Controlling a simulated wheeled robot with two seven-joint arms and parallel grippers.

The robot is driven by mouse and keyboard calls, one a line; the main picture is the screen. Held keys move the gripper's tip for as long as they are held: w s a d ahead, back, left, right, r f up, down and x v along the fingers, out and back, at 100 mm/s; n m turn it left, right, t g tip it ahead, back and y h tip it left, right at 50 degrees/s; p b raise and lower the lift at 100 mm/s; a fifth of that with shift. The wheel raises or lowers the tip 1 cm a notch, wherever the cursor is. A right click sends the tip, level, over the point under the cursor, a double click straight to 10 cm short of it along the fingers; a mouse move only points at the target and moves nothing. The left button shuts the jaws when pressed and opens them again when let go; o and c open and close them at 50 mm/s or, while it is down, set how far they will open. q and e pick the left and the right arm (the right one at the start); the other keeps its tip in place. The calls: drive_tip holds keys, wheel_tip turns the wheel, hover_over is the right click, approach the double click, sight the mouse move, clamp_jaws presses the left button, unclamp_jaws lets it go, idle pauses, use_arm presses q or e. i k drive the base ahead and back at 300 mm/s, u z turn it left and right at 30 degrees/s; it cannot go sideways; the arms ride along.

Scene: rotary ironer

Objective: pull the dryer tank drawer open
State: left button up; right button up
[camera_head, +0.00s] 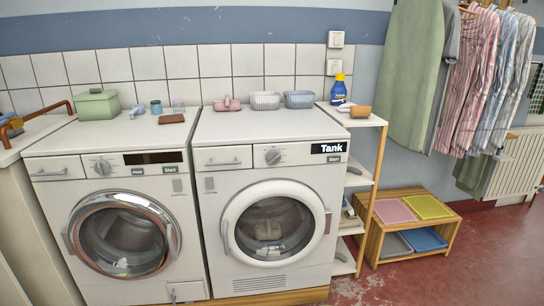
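The dryer (262,240) is the right-hand white machine, with a round white-rimmed door and a knob (273,156) on its top panel. A drawer front (222,158) with a slim handle sits at the left end of that panel and looks flush and shut. A black sign (328,148) reading "Tank" is at the panel's right end, above a small "Start" label. Neither of my grippers shows in the head view.
A washer (122,228) with a chrome-rimmed door stands left of the dryer. A pink item (227,104) and two baskets (265,100) (299,98) sit on the dryer's top. A narrow shelf (359,116) stands close at its right. Red floor (470,265) is clear at the front right.

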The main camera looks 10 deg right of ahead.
sight(212, 158)
drive_tip(key=z, duration=0.05)
drive_tip(key=i, duration=0.85)
drive_tip(key=u, duration=0.45)
